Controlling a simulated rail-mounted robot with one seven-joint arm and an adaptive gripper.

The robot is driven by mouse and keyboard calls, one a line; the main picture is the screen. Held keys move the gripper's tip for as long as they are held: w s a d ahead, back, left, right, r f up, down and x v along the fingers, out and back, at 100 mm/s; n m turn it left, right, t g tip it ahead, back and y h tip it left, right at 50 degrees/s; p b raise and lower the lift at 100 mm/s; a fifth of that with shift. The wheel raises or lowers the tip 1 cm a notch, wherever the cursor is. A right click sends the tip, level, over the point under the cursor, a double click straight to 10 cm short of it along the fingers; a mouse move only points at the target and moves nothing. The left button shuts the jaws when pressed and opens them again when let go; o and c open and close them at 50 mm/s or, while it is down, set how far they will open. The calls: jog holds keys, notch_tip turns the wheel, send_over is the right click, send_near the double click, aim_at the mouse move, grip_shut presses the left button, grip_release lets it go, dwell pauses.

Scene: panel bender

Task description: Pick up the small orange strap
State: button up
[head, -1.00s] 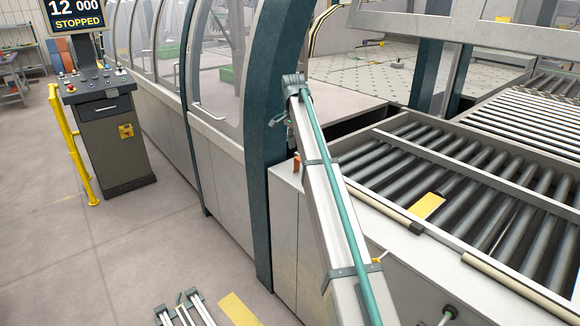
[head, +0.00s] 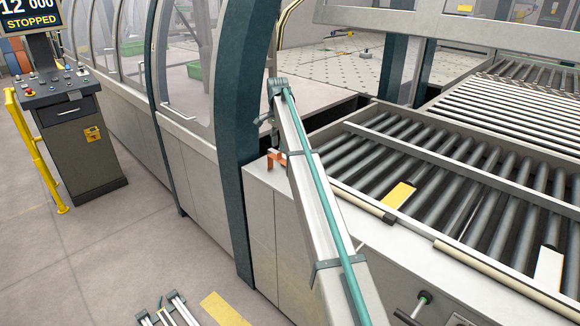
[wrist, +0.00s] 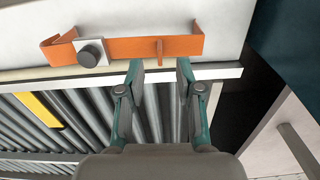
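The small orange strap (wrist: 128,49) lies along the top of the wrist view on a pale metal surface. It is long and bent, with a hooked left end and a small upright tab near its right part. A dark round knob on a light square plate (wrist: 91,52) sits at its left part. In the head view the orange strap (head: 275,158) shows partly at the cabinet's corner, next to the long arm link. My gripper (wrist: 160,68) is open and empty, its fingertips just below the strap's right part in the picture. Contact cannot be told.
A roller table (head: 440,165) lies right of the cabinet (head: 262,200), with a yellow piece (head: 398,195) and a white piece (head: 548,270) on it. A dark teal machine frame (head: 235,130) stands left of the strap. A control console (head: 80,140) stands farther left.

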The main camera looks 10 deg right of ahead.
aim_at(280, 153)
notch_tip(280, 153, down, 5)
jog(key=shift+d+r+p, duration=0.1)
jog(key=shift+p, duration=1.1)
grip_shut()
